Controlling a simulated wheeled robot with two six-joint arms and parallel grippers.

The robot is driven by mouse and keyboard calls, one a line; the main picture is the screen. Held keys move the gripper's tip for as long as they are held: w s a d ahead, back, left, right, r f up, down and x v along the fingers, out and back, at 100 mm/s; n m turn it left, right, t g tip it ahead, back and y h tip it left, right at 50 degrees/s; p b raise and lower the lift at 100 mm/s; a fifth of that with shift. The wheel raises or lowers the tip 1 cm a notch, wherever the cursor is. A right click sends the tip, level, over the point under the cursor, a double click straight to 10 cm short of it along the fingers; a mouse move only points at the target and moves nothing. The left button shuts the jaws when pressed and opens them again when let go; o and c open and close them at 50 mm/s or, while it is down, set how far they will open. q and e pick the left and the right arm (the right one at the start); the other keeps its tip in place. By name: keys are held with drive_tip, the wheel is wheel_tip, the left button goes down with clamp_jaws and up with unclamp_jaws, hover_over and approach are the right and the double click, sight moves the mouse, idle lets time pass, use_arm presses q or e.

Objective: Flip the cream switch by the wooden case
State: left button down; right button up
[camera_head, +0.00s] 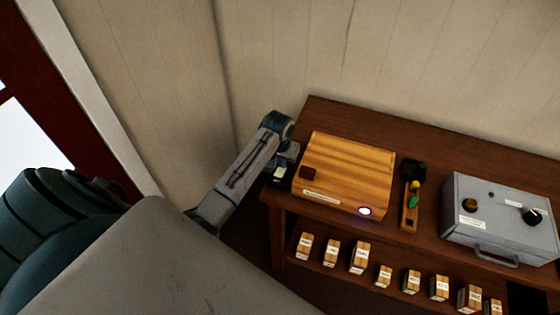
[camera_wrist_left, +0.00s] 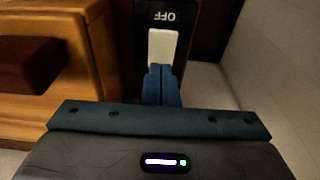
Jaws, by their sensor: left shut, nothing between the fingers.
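The cream switch (camera_wrist_left: 162,44) is set in a dark plate marked OFF, the lettering upside down in the left wrist view. In the head view the switch (camera_head: 279,173) is a small pale patch at the table's left end, just left of the wooden case (camera_head: 345,168). The case also fills the left of the wrist view (camera_wrist_left: 88,50). My left gripper (camera_wrist_left: 161,70) is shut and empty, its blue fingertips at the switch's near end; I cannot tell whether they touch. It also shows in the head view (camera_head: 281,164). My right gripper is out of view.
The dark wooden table (camera_head: 430,160) also holds a black-and-wood stand (camera_head: 410,195) with coloured knobs and a grey metal box (camera_head: 500,220). Several small labelled wooden blocks (camera_head: 360,257) line the shelf below. A pale wall stands behind.

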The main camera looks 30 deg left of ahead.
use_arm(q)
drive_tip(key=shift+r, duration=2.95)
